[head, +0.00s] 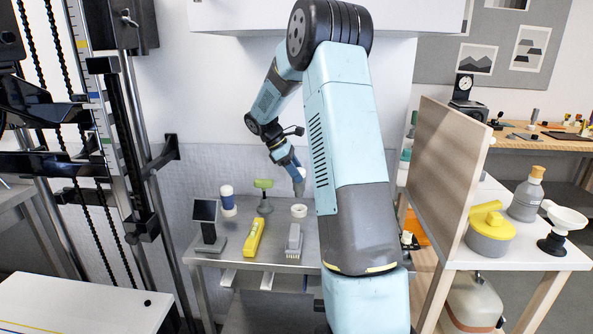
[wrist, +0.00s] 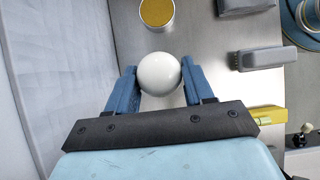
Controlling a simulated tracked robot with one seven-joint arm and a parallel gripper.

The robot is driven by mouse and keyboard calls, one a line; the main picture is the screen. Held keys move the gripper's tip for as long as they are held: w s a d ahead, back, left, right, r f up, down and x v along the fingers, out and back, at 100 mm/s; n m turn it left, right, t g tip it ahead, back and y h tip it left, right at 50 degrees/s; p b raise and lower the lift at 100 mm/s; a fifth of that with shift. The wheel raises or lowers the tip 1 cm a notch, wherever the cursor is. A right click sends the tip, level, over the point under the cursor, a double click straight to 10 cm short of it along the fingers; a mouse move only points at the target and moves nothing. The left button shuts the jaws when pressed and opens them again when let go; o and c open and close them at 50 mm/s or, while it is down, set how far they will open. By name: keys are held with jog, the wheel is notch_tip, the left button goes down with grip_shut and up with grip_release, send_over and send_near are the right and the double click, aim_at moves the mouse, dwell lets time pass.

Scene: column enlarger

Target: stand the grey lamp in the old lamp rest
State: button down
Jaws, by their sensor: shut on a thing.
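My gripper (wrist: 155,88) has its two blue fingers closed on a pale, round-topped thing (wrist: 160,73), which I take to be the grey lamp. Only its smooth whitish globe shows in the wrist view; its lower part is hidden. In the head view my gripper (head: 297,182) is above the back of the metal bench, its grip small and unclear. Below it stands a small white round cup (head: 299,210). A white-rimmed cup with a gold inside (wrist: 157,13) is beyond the fingers in the wrist view, apart from the lamp. I cannot tell which thing is the old lamp rest.
A wooden partition (head: 445,180) rises at right. The wall is close behind.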

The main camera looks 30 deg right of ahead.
aim_at(297, 188)
jog(key=shift+f, duration=1.85)
jog(key=shift+f, duration=0.3)
jog(key=shift+s+f, duration=0.1)
jog(key=shift+f, duration=1.15)
dwell(0.7)
jog(key=shift+c, duration=1.7)
grip_release()
jog(key=shift+r, duration=0.1)
jog(key=v, duration=0.7)
jog(key=shift+w+a+r, duration=0.2)
jog(key=shift+r, duration=0.1)
dwell(0.6)
